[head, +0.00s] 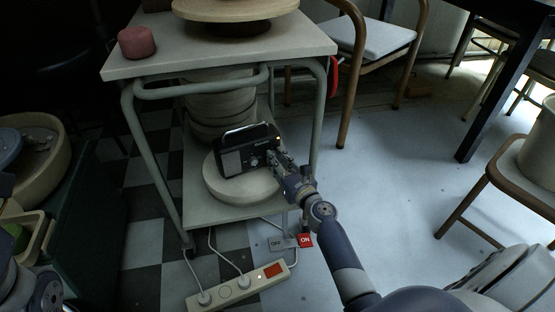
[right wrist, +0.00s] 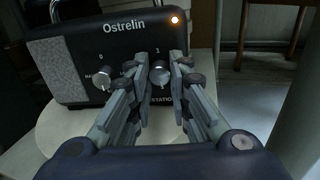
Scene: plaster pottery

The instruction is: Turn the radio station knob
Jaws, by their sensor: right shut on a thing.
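The black radio (head: 245,152) stands on a round pale plaster disc (head: 226,188) on the lower shelf of the trolley. It also shows in the right wrist view (right wrist: 78,55), with the name "Ostrelin", a speaker grille at left and a lit orange lamp at top right. The station knob (right wrist: 160,75) is silver, on the right of the front. Another silver knob (right wrist: 101,80) is left of it. My right gripper (right wrist: 162,76) is shut on the station knob, one finger on each side; it also shows in the head view (head: 272,160). My left gripper is not in view.
The trolley (head: 300,50) has a top shelf above the radio and metal legs beside my right arm. A power strip (head: 240,288) with cables lies on the floor in front. A chair (head: 372,42) stands behind at right.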

